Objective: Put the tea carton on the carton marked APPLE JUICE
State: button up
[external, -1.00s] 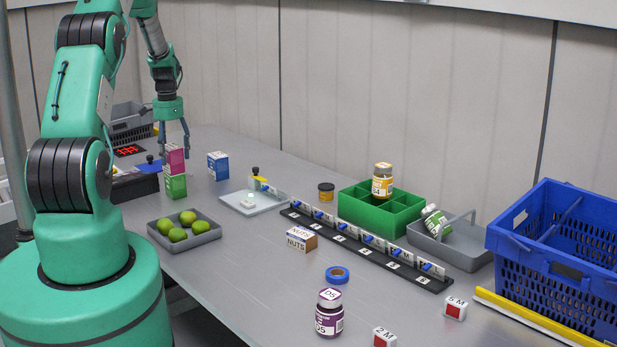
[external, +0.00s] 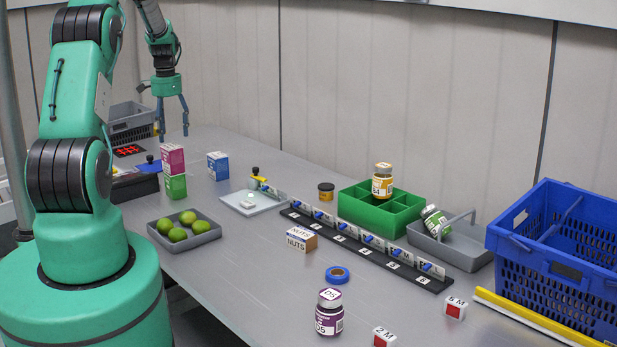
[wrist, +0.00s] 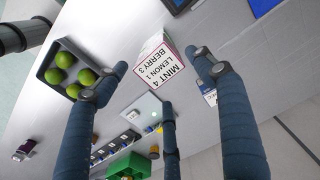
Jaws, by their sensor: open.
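A pink and white carton (external: 172,159), which I take for the tea carton, stands upright on a green and white carton (external: 175,187). The green carton's label is too small to read. In the wrist view the pink-edged carton (wrist: 161,66) shows lines reading MINT 4, LEMON 1 and BERRY 3. My gripper (external: 173,133) is open and empty just above the pink carton, apart from it. In the wrist view my gripper's fingers (wrist: 158,75) are spread around the view of that carton.
A blue and white carton (external: 218,166) stands close on the right. A grey tray of limes (external: 207,238) is in front, and a flat pale tray (external: 253,209) lies to the right. A dark box (external: 135,187) is at the left.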

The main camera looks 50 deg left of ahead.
jog(key=shift+r, duration=2.3)
